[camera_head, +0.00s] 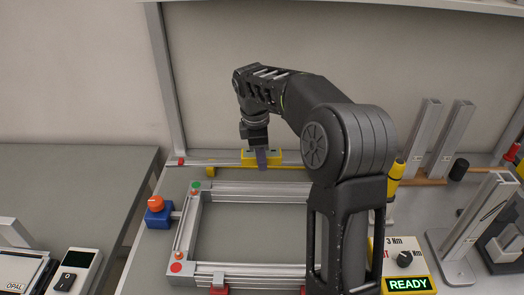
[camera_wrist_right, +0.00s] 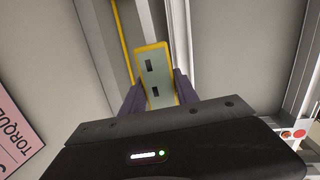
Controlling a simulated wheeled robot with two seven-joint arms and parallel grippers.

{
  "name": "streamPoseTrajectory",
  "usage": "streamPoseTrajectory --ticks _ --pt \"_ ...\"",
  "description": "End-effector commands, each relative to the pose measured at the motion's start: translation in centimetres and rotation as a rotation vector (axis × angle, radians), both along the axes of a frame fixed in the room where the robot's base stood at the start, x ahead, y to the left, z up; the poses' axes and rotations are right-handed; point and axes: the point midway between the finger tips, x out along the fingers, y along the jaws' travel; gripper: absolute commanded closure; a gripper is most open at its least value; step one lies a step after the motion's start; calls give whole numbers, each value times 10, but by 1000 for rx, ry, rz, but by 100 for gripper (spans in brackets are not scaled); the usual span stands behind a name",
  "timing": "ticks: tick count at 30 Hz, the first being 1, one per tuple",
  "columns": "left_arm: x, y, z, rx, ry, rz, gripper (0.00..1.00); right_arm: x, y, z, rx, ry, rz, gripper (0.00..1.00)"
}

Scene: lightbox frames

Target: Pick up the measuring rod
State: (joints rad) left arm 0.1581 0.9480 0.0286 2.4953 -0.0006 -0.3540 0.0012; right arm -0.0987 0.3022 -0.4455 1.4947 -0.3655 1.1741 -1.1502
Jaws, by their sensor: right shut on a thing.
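The measuring rod appears to be the long thin yellow bar (camera_head: 225,165) along the back of the bench, with a yellow block (camera_head: 247,156) at its middle. My right gripper (camera_head: 262,160) reaches down over the block with its fingers around it. In the wrist view my right gripper (camera_wrist_right: 158,95) is shut on the yellow-edged block (camera_wrist_right: 157,76), which has a pale face with two dark slots. A thin yellow strip of the bar (camera_wrist_right: 121,40) runs beside it. I cannot tell whether the bar is clear of the bench. My left gripper is not in view.
An aluminium frame (camera_head: 250,187) lies in front of the rod. A blue box with an orange button (camera_head: 157,213) stands at its left. A torque unit reading READY (camera_head: 407,284), upright profiles (camera_head: 452,140) and a yellow-handled tool (camera_head: 396,178) are on the right.

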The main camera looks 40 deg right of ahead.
Motion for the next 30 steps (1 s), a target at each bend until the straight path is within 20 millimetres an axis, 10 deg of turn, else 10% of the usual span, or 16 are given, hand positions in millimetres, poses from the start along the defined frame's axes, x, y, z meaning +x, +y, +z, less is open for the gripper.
streamPoseTrajectory --ticks 15,30 --pt "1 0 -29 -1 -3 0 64 -83 70 -1 1 -3 3 100" --pt "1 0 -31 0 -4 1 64 -94 79 0 -1 -3 0 100"
